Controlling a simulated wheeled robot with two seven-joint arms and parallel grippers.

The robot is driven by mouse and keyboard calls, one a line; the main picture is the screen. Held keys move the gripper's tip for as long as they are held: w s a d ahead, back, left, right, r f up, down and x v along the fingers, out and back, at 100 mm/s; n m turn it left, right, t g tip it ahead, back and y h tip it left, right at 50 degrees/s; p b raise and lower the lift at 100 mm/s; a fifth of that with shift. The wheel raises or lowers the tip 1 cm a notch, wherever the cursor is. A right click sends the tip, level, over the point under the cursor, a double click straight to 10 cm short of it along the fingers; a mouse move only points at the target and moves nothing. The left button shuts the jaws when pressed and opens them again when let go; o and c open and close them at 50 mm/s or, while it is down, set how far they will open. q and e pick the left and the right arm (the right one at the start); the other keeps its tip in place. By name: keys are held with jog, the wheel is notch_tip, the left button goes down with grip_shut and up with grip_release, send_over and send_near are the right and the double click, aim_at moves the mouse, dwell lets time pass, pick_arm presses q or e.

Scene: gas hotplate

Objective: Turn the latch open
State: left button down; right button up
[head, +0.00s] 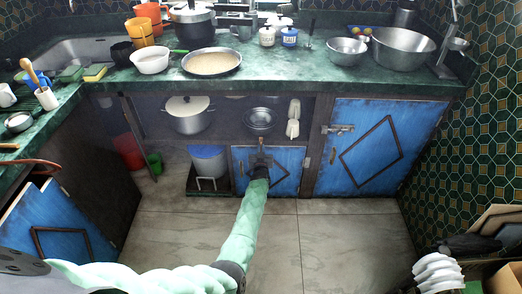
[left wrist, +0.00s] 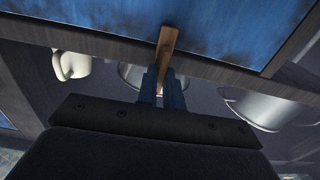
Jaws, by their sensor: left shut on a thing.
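The small blue cabinet door (head: 288,182) is closed, low in the middle of the counter front. A wooden latch (left wrist: 167,42) shows in the left wrist view as a narrow brown strip. It crosses the frame edge and reaches over the blue door panel (left wrist: 230,25). My left gripper (head: 261,164) is at the top of the small door in the head view. Its fingers (left wrist: 160,84) are shut on the end of the latch. In the head view the gripper hides most of the latch.
A larger blue door (head: 362,178) with a metal bolt (head: 338,129) stands to the right. An open shelf above the small door holds a steel pot (head: 189,121) and a bowl (head: 260,119). The floor in front is clear.

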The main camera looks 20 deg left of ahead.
jog(key=shift+f, duration=0.15)
pick_arm(q)
jog(key=shift+s+a+f+n+b, duration=0.15)
jog(key=shift+n+b, duration=1.1)
jog(key=shift+n, duration=1.7)
jog(key=shift+w+a+f+n+b, duration=0.1)
jog(key=shift+n+b, duration=1.15)
jog(key=shift+n, duration=1.65)
jog(key=shift+s+a+f+n+b, duration=0.15)
jog(key=shift+n+b, duration=1.1)
jog(key=shift+n, duration=1.7)
pick_arm(e)
notch_tip(320, 180, down, 14)
jog(key=s+t, duration=0.1)
jog(key=shift+s+d+f, duration=0.2)
pick_arm(q)
jog(key=shift+d, duration=0.1)
pick_arm(e)
jog(key=shift+w, duration=0.1)
pick_arm(q)
jog(key=c, duration=1.5)
grip_release()
jog(key=shift+r, duration=0.1)
jog(key=shift+c, duration=0.2)
